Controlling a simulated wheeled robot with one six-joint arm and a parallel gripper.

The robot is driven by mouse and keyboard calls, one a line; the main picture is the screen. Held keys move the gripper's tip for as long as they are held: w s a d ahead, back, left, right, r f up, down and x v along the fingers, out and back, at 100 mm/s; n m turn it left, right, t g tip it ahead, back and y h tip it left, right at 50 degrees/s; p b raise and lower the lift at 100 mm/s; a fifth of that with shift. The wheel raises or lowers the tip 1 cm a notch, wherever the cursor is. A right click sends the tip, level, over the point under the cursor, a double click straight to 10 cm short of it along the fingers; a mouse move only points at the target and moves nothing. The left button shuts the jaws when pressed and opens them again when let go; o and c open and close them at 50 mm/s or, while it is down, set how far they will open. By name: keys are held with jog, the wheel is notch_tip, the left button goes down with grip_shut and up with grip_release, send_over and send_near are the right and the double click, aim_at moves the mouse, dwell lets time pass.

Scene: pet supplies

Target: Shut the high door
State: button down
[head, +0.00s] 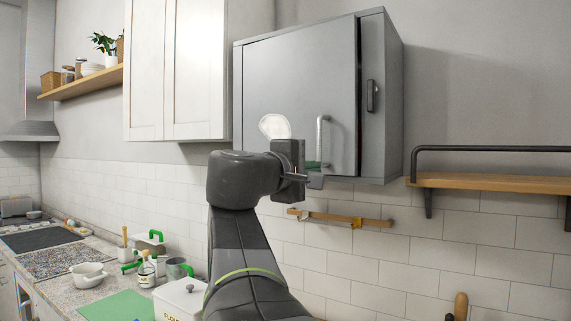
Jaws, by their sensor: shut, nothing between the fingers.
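The high door (300,85) is the flat grey front of a grey wall cabinet (385,135). A silver vertical bar handle (320,135) is on its lower right part. A dark line runs down the door's right edge, beside a narrow grey front strip with a dark latch-like piece (372,95). I cannot tell for sure how far the door stands from the frame. My gripper (315,181) is shut and empty, just below and left of the handle, near the door's lower edge. Contact with the door cannot be told. My wrist hides the lower left of the door.
A white cabinet (185,70) hangs to the left. A wooden shelf with a dark rail (490,181) is at the right. A wooden rack (340,218) is on the tiles below. The counter (50,260) holds a white bowl (87,275), a green mat (115,306) and a white canister (180,300).

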aim_at(344, 165)
jog(key=p+x, duration=0.4)
jog(key=x, duration=0.8)
jog(key=shift+w+d, duration=0.1)
jog(key=shift+d, duration=0.05)
jog(key=shift+f, duration=0.1)
